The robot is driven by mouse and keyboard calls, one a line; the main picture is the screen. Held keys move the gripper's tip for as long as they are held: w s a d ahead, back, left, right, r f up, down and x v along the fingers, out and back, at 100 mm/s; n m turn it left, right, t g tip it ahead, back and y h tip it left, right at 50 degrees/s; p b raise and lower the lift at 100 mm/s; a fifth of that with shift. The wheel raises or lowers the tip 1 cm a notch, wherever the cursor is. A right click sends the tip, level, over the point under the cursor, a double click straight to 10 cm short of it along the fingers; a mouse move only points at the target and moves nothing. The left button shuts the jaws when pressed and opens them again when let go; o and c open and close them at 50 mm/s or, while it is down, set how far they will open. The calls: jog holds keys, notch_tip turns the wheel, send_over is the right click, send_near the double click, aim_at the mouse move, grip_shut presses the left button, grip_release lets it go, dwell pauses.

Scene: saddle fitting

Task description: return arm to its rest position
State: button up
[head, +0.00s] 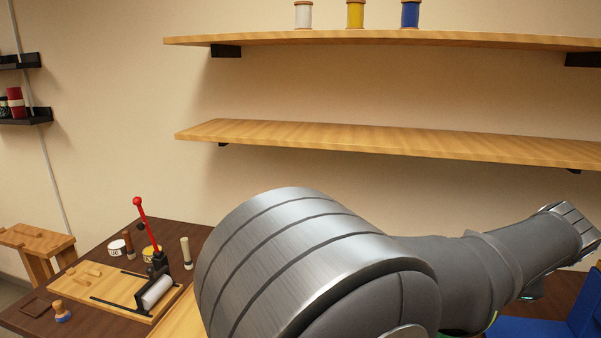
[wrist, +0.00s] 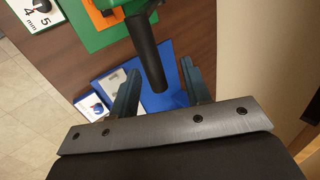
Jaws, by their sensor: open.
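In the wrist view my gripper (wrist: 160,70) is open, with its two dark fingers spread apart. A black rounded handle or post (wrist: 147,55), joined to something green at the top edge, shows between the fingers in the picture. I cannot tell how far below the fingers it is, and they are not closed on it. In the head view my arm fills the lower middle and reaches to the right edge; I cannot make out the fingers there.
Below the gripper a blue board (wrist: 180,88) lies on a brown bench (wrist: 62,62), beside number cards. In the head view a wooden shelf (head: 400,142) spans the wall, empty; thread spools (head: 355,14) stand on the upper one. A red-handled press (head: 157,265) stands at left.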

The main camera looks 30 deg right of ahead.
jog(key=x, duration=0.4)
jog(key=shift+s+a+f, duration=0.3)
jog(key=shift+s+f, duration=0.05)
jog(key=shift+s, duration=0.05)
jog(key=shift+s+a+f, duration=0.15)
jog(key=shift+s+a, duration=0.05)
jog(key=shift+a, duration=0.1)
jog(key=shift+f, duration=0.15)
